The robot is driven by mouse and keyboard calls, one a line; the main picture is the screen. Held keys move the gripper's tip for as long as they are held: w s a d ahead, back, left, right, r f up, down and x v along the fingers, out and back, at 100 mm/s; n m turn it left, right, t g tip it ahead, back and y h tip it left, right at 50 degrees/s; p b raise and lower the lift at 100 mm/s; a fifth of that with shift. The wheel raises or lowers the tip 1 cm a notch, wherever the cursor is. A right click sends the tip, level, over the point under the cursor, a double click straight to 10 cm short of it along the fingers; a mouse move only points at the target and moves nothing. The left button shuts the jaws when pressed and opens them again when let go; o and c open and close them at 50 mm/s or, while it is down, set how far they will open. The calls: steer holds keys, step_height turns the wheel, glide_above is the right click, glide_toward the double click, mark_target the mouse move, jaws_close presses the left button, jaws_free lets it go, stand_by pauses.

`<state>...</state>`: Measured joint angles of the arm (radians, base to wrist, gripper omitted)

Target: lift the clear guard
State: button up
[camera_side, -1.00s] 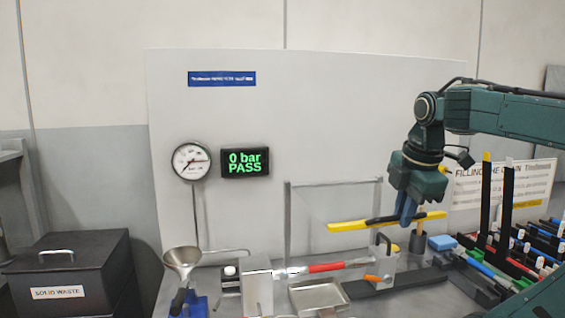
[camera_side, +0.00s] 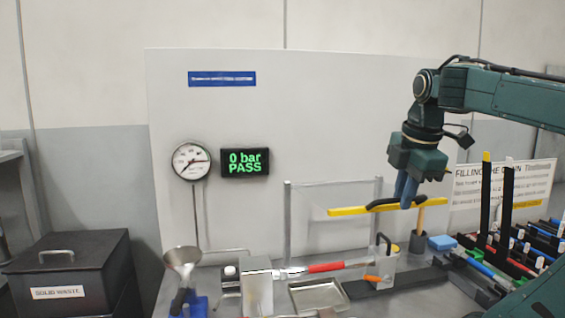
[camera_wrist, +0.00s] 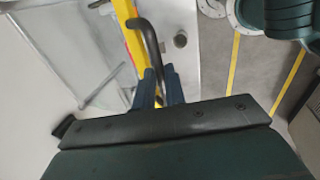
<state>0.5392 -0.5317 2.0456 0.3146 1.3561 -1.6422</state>
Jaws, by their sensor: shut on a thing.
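The clear guard shows mainly by its yellow top bar (camera_side: 350,211) and black handle (camera_side: 382,204); its see-through panel is hard to make out against the pale backboard. My gripper (camera_side: 405,198) is shut on the black handle from above, and the bar hangs nearly level, its right end slightly higher. In the wrist view my gripper (camera_wrist: 158,88) has its blue fingers at the curved handle (camera_wrist: 148,42), beside the yellow bar (camera_wrist: 125,25). The exact finger contact is partly hidden.
Two grey upright posts, the left one (camera_side: 288,225) clear of my arm, stand behind the bar. Below are a red-handled tool (camera_side: 326,267), a metal tray (camera_side: 318,294) and a clear container (camera_side: 385,271). Tall black uprights (camera_side: 505,195) stand to the right. The display (camera_side: 245,162) reads 0 bar PASS.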

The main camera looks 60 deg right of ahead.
steer(key=shift+w+d+r, duration=0.2)
steer(key=shift+r, duration=0.65)
steer(key=shift+w+d+r, duration=0.15)
steer(key=shift+r, duration=0.7)
jaws_close()
steer(key=o, duration=1.3)
jaws_free()
steer(key=shift+o, duration=0.2)
steer(key=shift+a, duration=0.15)
